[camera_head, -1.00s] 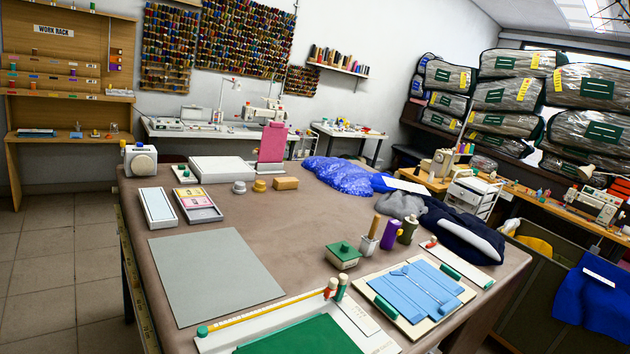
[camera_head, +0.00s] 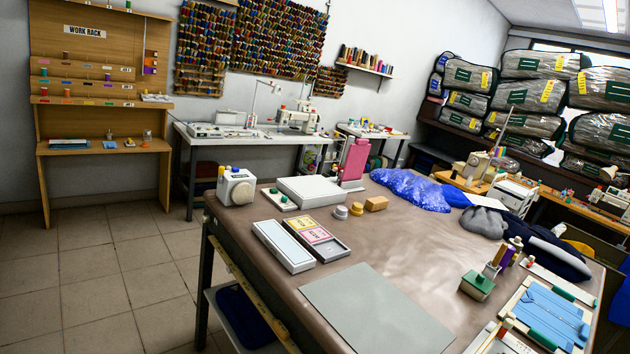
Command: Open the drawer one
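No drawer marked "one" can be made out. A small white unit with drawer-like tiers (camera_head: 512,194) stands at the right behind the large table, partly hidden by dark cloth, and its tiers look shut. A wooden work rack (camera_head: 100,52) stands at the far left against the wall, with small tags on its ledges too small to read. My gripper is not in view.
A large brown table (camera_head: 415,260) fills the lower right, holding trays, a grey mat (camera_head: 376,308), a blue bundle (camera_head: 410,188) and tools. A sewing bench (camera_head: 235,132) stands behind. Tiled floor (camera_head: 110,265) is clear at left. Bagged comforters (camera_head: 525,95) fill shelves at right.

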